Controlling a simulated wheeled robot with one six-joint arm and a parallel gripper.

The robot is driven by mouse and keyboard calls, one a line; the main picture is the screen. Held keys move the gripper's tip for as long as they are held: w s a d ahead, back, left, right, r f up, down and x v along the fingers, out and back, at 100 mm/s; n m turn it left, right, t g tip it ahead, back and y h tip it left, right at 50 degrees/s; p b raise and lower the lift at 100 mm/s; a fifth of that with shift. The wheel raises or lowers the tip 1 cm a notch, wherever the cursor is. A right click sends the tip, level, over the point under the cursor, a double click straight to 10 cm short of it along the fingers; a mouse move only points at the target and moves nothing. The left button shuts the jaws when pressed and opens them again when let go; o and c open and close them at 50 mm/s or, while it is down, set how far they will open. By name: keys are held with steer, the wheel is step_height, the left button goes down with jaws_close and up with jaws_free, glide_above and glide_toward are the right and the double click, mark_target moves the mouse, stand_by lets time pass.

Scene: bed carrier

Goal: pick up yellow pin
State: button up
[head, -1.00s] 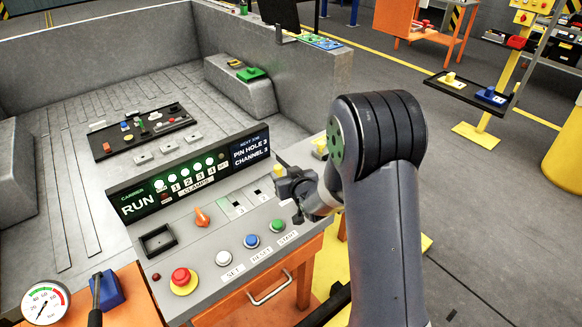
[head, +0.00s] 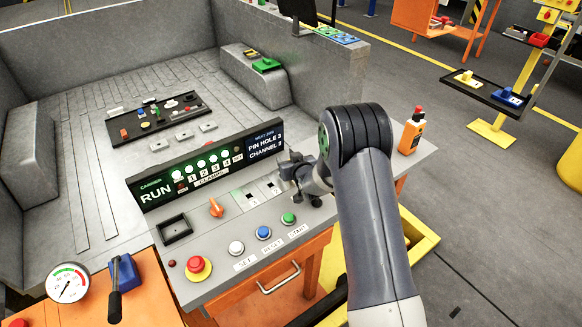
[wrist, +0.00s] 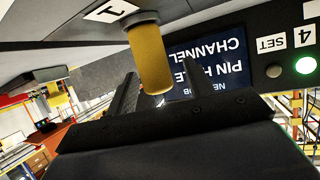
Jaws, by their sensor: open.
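A yellow pin (wrist: 151,60) shows in the wrist view as a short cylinder with a lighter flared end, next to a plate marked 1. It lies between my two dark fingers, with gaps visible on both sides. In the head view I cannot make out the pin; my gripper hides that part of the console. My gripper (head: 284,170) is open over the right part of the grey console (head: 200,255). It also shows in the wrist view (wrist: 158,82), with nothing clamped.
The display panel (head: 205,165) stands close behind my gripper, reading RUN, PIN HOLE 3, CHANNEL 3. Coloured buttons and a red stop button (head: 198,267) are in front. An orange bottle (head: 411,134) stands to the right. A dark tray (head: 480,92) is farther right.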

steer(key=shift+w+a+f, duration=0.15)
steer(key=shift+w+f, duration=0.1)
steer(key=shift+w, duration=0.15)
steer(key=shift+c, duration=0.2)
jaws_close()
